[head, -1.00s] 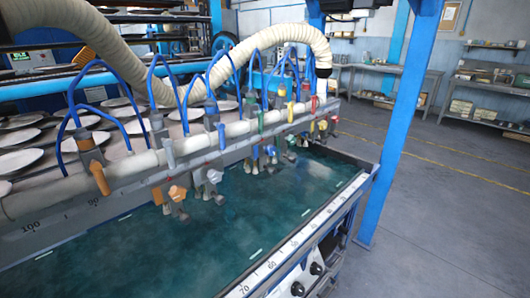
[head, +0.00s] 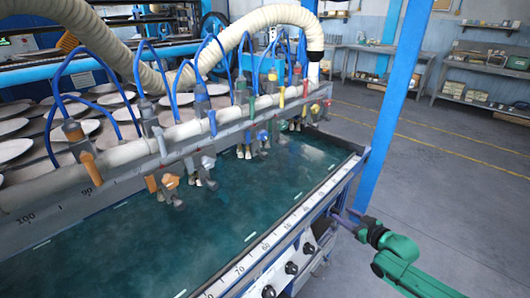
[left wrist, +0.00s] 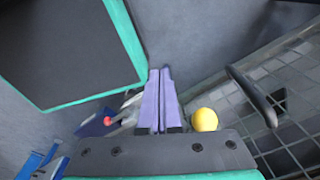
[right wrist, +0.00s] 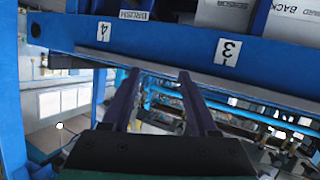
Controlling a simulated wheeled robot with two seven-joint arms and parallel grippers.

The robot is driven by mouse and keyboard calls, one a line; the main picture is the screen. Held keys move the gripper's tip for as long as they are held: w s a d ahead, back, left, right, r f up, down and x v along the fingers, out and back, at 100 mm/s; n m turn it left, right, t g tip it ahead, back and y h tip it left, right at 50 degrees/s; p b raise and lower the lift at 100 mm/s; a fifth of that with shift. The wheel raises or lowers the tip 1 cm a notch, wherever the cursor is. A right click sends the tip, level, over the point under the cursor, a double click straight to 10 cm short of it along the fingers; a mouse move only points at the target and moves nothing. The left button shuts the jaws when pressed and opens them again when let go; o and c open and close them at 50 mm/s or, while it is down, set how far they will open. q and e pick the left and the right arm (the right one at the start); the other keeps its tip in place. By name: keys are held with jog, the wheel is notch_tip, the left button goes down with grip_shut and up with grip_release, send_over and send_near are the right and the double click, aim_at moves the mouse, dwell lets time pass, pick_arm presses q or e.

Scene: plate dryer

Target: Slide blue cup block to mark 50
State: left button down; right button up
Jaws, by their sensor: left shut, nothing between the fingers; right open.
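A row of cup blocks hangs from the pale rail over a teal water tank (head: 240,200). The block with blue cups (head: 262,136) is toward the right of the row, right of the white-cup block (head: 207,163) and the orange-cup block (head: 168,182). A blue lever (head: 212,122) shows on the rail. My right gripper (head: 340,217) is open and empty beside the tank's front right. My left gripper (left wrist: 162,72) is shut and empty, outside the head view.
A blue post (head: 388,110) stands beyond the tank's right end. Black knobs (head: 291,267) line the front panel. The right wrist view shows a blue beam (right wrist: 150,40) across the top. A yellow ball (left wrist: 204,120) is near my left fingers. The floor at right is clear.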

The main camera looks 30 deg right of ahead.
jog(key=w+a+r+n+t+y, duration=0.25)
jog(key=w+a+r, duration=0.3)
jog(key=r, duration=0.45)
jog(key=y, duration=0.4)
send_near(268, 156)
jog(key=shift+n, duration=0.35)
jog(key=b+x, duration=0.6)
jog(key=x, duration=0.5)
jog(key=shift+w+a, duration=0.2)
jog(key=shift+a, duration=0.05)
jog(key=shift+s, duration=0.1)
grip_shut()
